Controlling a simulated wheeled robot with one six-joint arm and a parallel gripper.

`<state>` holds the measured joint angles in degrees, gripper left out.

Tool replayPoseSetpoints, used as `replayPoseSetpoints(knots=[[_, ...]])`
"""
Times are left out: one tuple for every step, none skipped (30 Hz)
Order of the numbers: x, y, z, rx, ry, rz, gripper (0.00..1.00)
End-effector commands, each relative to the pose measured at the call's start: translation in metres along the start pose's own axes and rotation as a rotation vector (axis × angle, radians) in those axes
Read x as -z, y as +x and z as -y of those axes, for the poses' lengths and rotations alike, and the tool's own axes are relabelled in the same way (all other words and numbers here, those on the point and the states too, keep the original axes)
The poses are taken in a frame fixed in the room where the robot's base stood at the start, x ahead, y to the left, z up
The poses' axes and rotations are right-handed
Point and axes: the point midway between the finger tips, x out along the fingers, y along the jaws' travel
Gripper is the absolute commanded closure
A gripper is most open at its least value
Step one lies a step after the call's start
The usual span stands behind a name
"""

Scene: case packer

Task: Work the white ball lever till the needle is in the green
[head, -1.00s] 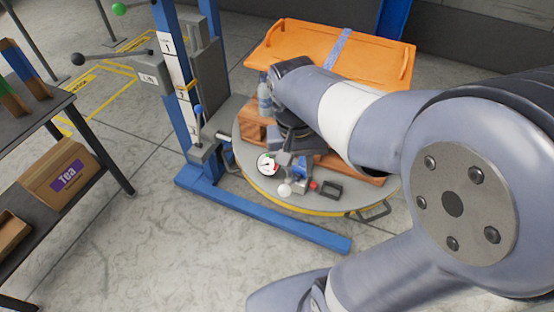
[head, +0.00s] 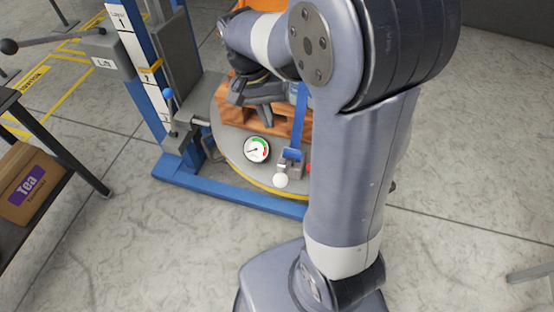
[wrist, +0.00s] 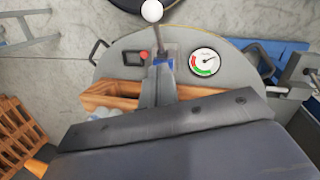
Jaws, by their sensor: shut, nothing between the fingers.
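The white ball (head: 280,180) tops a short lever on the grey round platform's front edge; in the wrist view the ball (wrist: 152,10) is at the top and its stem runs down to a blue base. The round gauge (head: 256,149) is beside the lever; in the wrist view the gauge (wrist: 204,61) shows its needle on the white part, away from the green and red bands. My gripper (head: 265,118) is shut and empty, behind the gauge and apart from the ball. In the wrist view its fingers (wrist: 158,72) overlap the lever base; contact cannot be told.
A red button (wrist: 143,53) is next to the lever. Wooden crates (head: 240,92) stand on the platform behind it. A blue mast (head: 150,75) with a small blue-knobbed lever is at left. A shelf with a Tea box (head: 32,182) is farther left.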

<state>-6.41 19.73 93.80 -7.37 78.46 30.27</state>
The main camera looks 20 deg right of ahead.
Motion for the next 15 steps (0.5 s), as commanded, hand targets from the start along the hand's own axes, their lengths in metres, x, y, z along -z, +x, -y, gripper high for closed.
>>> replayPoseSetpoints(knots=[[0.0, 0.005, 0.0, -0.001, 0.0, 0.003, 1.0], [0.0, 0.008, 0.0, -0.002, 0.0, 0.003, 1.0], [0.0, 0.014, 0.0, -0.002, 0.0, 0.003, 1.0], [-0.001, 0.018, 0.0, -0.002, 0.0, 0.004, 1.0], [-0.001, 0.024, 0.0, -0.002, 0.0, 0.004, 1.0], [-0.001, 0.032, 0.0, -0.002, 0.0, 0.005, 1.0], [-0.001, 0.038, 0.0, -0.002, 0.0, 0.005, 1.0], [-0.001, 0.045, 0.0, -0.003, 0.0, 0.006, 1.0], [-0.001, 0.054, 0.0, -0.002, 0.001, 0.006, 1.0], [-0.001, 0.061, 0.0, -0.002, 0.001, 0.006, 1.0], [-0.001, 0.067, 0.0, -0.002, 0.001, 0.006, 1.0], [-0.001, 0.076, 0.0, -0.002, 0.001, 0.005, 1.0], [-0.001, 0.083, 0.0, -0.002, 0.001, 0.006, 1.0], [-0.001, 0.089, 0.0, -0.002, 0.001, 0.006, 1.0], [-0.001, 0.097, 0.0, -0.002, 0.001, 0.005, 1.0]])
